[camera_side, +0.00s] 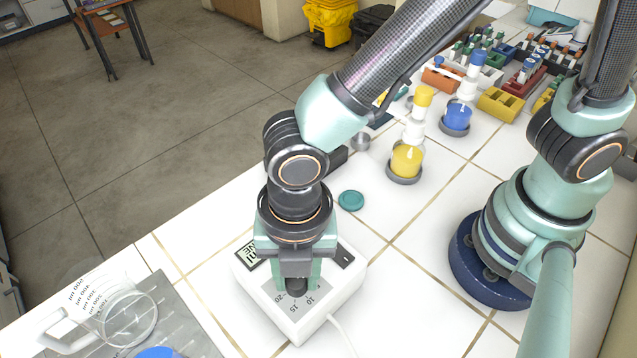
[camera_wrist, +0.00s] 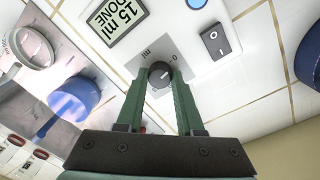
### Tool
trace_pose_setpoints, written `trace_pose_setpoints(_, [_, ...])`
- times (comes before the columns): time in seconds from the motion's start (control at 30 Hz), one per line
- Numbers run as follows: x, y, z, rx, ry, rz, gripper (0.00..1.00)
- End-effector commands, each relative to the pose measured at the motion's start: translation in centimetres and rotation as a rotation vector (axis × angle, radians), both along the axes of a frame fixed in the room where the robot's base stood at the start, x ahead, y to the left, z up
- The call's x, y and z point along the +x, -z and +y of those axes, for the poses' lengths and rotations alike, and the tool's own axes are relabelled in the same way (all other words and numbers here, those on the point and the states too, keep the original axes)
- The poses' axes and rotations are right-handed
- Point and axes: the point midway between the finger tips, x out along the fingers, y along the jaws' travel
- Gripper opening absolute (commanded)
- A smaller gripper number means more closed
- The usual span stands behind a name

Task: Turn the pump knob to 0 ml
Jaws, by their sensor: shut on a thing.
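The white pump box (camera_side: 345,283) stands on the tiled bench in the side view. Its dark round knob (camera_side: 297,287) sits on a grey dial plate with numbers such as 20, 15 and 10. In the wrist view the pump's display (camera_wrist: 118,20) reads "15 ml DONE". The knob (camera_wrist: 160,74) shows there with a "0" to its upper right and "ml" to its upper left; its exact pointer direction is hard to tell. My gripper (camera_side: 297,278) points down over the dial. Its green fingers (camera_wrist: 161,84) are shut on the knob, one on each side.
A black rocker switch (camera_wrist: 215,41) is on the pump. A teal lid (camera_side: 351,200) and a yellow bottle (camera_side: 406,161) stand behind. A white cable leaves the pump's front.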

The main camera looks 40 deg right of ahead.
Motion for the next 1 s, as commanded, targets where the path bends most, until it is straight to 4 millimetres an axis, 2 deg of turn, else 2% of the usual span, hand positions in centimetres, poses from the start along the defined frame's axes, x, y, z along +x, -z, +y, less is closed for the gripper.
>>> trace_pose_setpoints(0.53, [0.10, 0.03, -0.13, -0.001, -0.022, 0.000, 0.00])
trace_pose_setpoints(0.57, [0.11, 0.04, -0.13, -0.001, -0.022, 0.000, 0.44])
trace_pose_setpoints(0.6, [0.11, 0.04, -0.13, -0.001, -0.021, 0.000, 0.59])
trace_pose_setpoints(0.63, [0.11, 0.03, -0.13, -0.001, -0.021, 0.000, 0.66])
trace_pose_setpoints(1.0, [0.09, -0.28, -0.05, 0.000, -0.022, -0.001, 0.66])
